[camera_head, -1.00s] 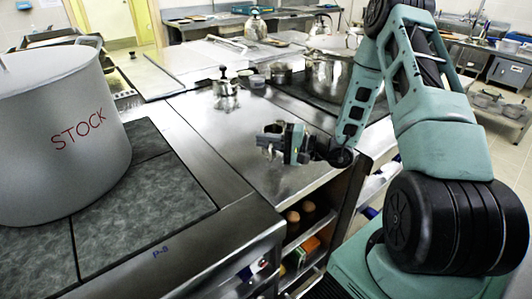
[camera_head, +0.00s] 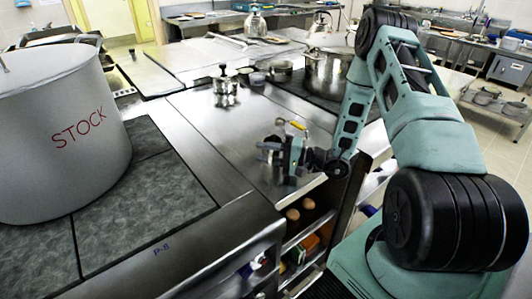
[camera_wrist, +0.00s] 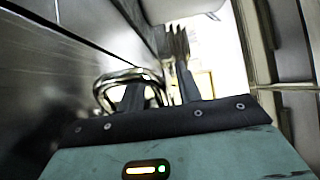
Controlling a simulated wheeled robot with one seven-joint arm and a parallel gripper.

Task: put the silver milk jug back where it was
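The silver milk jug shows in the wrist view as a shiny metal loop (camera_wrist: 104,88), either its rim or its handle; I cannot tell which. One dark finger of my gripper (camera_wrist: 160,88) lies inside the loop and the other outside it. The fingers are close together and seem shut on the metal between them. In the head view my gripper (camera_head: 272,151) is low over the steel counter near its front edge, with a small silver shape at its fingers. The jug's body is mostly hidden, and I cannot tell whether it touches the counter.
A small silver pot with a black knob (camera_head: 226,88) stands farther back on the steel counter (camera_head: 205,125). A yellow-handled item (camera_head: 298,125) shows just behind my gripper. A large STOCK pot (camera_head: 55,140) stands on the left. Open shelves (camera_head: 300,240) lie below the counter.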

